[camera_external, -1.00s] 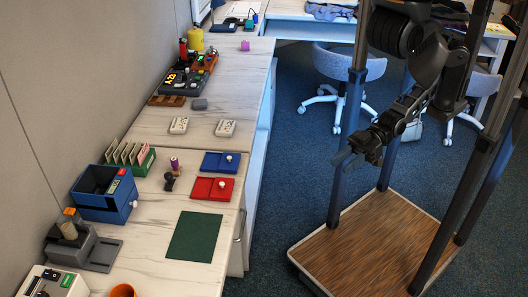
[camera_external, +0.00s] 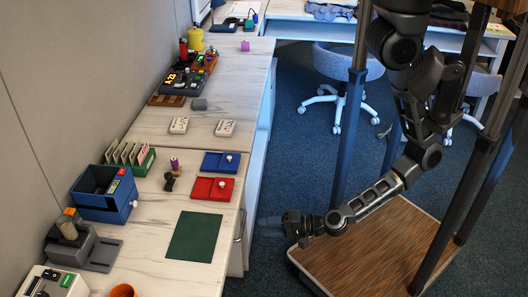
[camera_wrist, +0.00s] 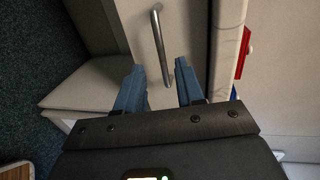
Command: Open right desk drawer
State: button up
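The desk drawer's metal bar handle (camera_external: 240,225) shows on the side of the near desk in the external view. In the wrist view the handle (camera_wrist: 159,42) stands out from a pale drawer front (camera_wrist: 188,35), slightly tilted in the picture. The drawer looks shut, as far as its visible front shows. My gripper (camera_external: 268,226) is low beside the desk, to the right of the handle. In the wrist view my gripper (camera_wrist: 157,70) has its two blue fingers apart, with the handle's lower end showing between them. I cannot tell whether they touch it.
The near desktop (camera_external: 150,240) holds a green mat (camera_external: 195,236), a red tray (camera_external: 212,189), a blue tray (camera_external: 222,163) and a blue box (camera_external: 105,193). My wooden-topped base (camera_external: 375,245) stands to the right. Carpet (camera_external: 310,150) lies between the desk and the chairs (camera_external: 340,62).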

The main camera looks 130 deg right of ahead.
jog(key=x, duration=0.7)
jog(key=shift+w+d, duration=0.1)
jog(key=shift+w, duration=0.05)
jog(key=shift+c, duration=0.3)
grip_shut()
